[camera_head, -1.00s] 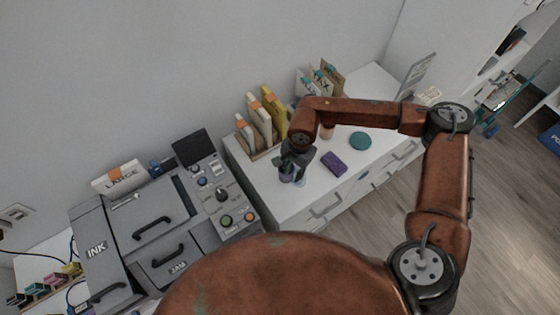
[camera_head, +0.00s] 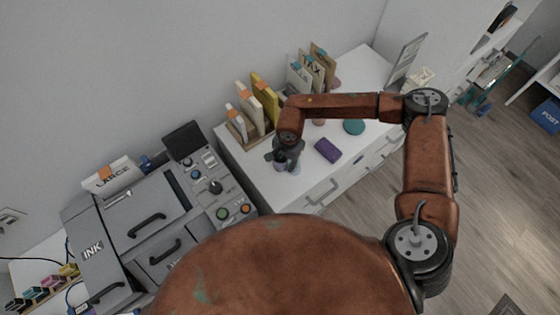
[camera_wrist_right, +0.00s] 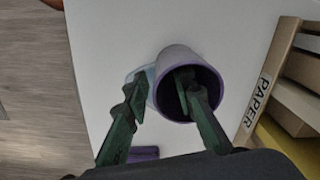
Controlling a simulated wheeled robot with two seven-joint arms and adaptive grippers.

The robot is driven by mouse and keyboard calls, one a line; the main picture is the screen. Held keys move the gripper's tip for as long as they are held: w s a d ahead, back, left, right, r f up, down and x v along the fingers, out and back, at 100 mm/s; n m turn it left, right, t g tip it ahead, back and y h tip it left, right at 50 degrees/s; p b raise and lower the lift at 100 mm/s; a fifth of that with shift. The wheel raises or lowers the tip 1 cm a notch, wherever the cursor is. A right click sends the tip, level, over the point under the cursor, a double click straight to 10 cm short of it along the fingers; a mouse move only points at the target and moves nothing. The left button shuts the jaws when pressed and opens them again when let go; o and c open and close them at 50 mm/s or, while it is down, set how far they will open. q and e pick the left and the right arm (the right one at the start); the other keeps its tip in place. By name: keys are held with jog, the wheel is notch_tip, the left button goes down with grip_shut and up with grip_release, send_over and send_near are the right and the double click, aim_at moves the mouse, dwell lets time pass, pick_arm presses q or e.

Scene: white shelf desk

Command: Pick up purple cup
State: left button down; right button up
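The purple cup (camera_wrist_right: 184,62) stands on the white desk, with its open rim facing the camera in the right wrist view. In the head view it is mostly hidden by my right gripper (camera_head: 287,162). In the wrist view my right gripper (camera_wrist_right: 163,92) is open around the near-left wall of the cup. One dark green finger is inside the cup's mouth and the other is outside to the left. A gap shows between the outer finger and most of the wall; contact at its tip is unclear. My left gripper is not in view.
A pale bluish clear object (camera_wrist_right: 147,73) sits beside the cup. A purple block (camera_head: 327,150) and a teal disc (camera_head: 354,126) lie on the desk (camera_head: 262,185). A file holder marked PAPER (camera_wrist_right: 262,85) stands close right of the cup. The grey ink machine (camera_head: 142,215) is left.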

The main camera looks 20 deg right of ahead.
grip_shut()
jog(key=shift+r, duration=0.1)
dwell(0.6)
